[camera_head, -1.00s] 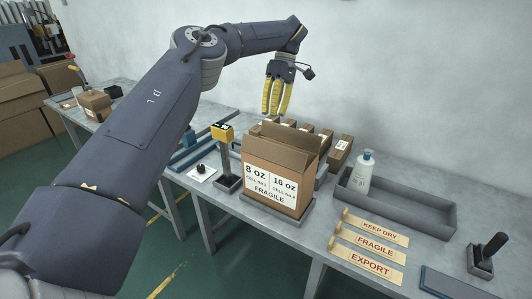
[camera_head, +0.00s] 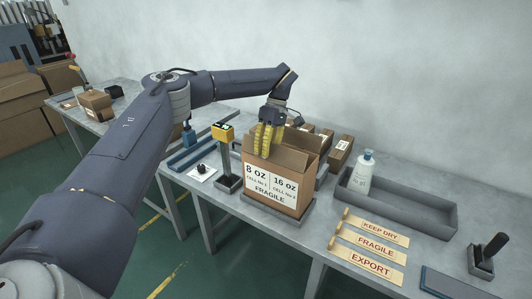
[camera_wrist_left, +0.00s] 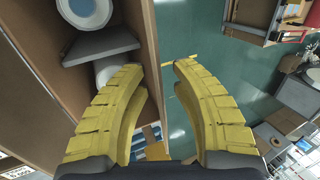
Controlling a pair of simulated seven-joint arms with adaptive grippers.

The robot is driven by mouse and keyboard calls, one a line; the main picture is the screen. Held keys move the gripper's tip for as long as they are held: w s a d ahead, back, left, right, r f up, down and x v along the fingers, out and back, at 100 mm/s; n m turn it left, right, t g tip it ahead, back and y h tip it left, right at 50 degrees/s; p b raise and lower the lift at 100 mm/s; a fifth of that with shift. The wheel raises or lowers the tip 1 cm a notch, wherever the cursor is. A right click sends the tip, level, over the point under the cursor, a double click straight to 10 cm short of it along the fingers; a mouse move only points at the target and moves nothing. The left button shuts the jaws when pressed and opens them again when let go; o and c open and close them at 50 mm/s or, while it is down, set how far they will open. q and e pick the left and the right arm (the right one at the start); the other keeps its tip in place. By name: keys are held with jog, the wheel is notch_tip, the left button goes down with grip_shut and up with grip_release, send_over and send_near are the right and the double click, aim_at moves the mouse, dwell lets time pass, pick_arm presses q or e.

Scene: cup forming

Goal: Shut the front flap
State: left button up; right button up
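A cardboard box (camera_head: 270,188) with 8 OZ, 16 OZ and FRAGILE print on its near side stands on a grey base on the bench. Its top is open, and a raised cardboard flap (camera_head: 291,157) shows beside my fingers. My left gripper (camera_head: 265,152) points down at the box's upper left part, its yellow fingers overlapping the box opening. In the left wrist view its two fingers (camera_wrist_left: 160,72) are apart, with a cardboard panel (camera_wrist_left: 148,40) running up between them. White, blue-centred round items (camera_wrist_left: 88,10) and a grey divider (camera_wrist_left: 100,45) show inside the box. Contact is unclear.
A yellow-topped device on a post (camera_head: 224,150) stands close to the box's left. Small cartons (camera_head: 340,152) are behind it. A grey tray (camera_head: 410,208) with a white bottle (camera_head: 363,172) and labelled strips (camera_head: 375,243) lie to the right.

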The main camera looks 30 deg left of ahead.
pick_arm(q)
jog(key=shift+s+f, duration=0.1)
jog(key=shift+f, duration=0.1)
grip_shut()
dwell(0.4)
